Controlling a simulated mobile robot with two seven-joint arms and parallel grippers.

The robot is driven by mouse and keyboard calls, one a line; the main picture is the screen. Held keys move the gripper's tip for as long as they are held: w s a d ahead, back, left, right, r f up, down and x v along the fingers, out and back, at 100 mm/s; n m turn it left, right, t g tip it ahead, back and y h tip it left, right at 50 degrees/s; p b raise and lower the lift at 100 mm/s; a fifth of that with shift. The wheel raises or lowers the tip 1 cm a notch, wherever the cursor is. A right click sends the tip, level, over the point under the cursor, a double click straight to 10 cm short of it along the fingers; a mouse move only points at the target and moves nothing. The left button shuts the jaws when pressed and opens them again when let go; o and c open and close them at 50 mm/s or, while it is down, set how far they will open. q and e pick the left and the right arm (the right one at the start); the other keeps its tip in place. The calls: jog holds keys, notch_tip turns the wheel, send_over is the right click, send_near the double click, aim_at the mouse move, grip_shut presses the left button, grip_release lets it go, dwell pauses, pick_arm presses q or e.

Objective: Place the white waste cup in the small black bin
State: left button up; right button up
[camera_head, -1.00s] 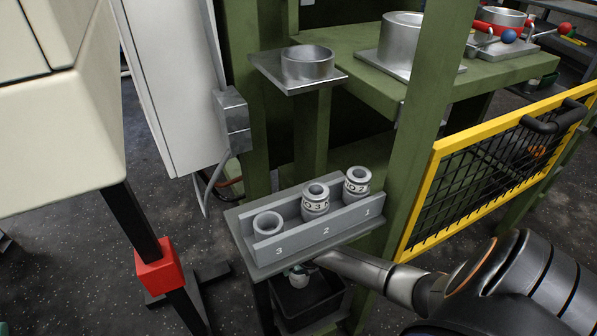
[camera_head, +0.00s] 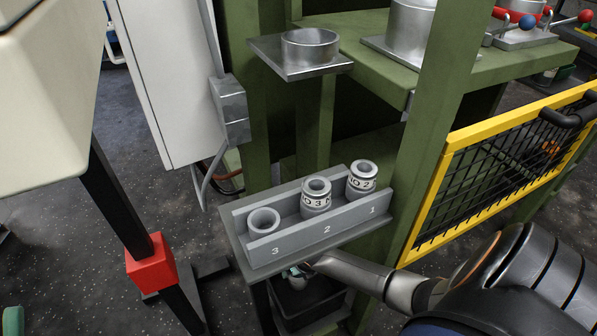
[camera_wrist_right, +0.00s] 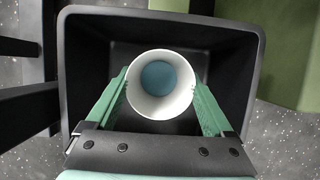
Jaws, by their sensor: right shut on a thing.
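The white waste cup (camera_wrist_right: 140,98) shows from above in the right wrist view, its round mouth open and its inside blue-grey at the bottom. My right gripper (camera_wrist_right: 162,78) is shut on it, one green finger on each side. The small black bin (camera_wrist_right: 244,80) surrounds the cup in that view, its dark floor and walls visible around it. How deep the cup sits is hard to tell. In the head view the gripper (camera_head: 298,271) and cup (camera_head: 297,283) are mostly hidden under the grey rack's shelf, over the bin (camera_head: 317,300). My left gripper is not in view.
A green post (camera_head: 425,120) and yellow-framed mesh guard (camera_head: 428,200) stand to the right. A black leg with a red block (camera_head: 150,262) stands at left.

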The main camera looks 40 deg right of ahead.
aim_at(303, 281)
jog(key=o, duration=1)
jog(key=shift+f, duration=0.15)
jog(key=shift+o, duration=0.2)
jog(key=shift+p+v, duration=2.25)
jog(key=shift+v, duration=1.7)
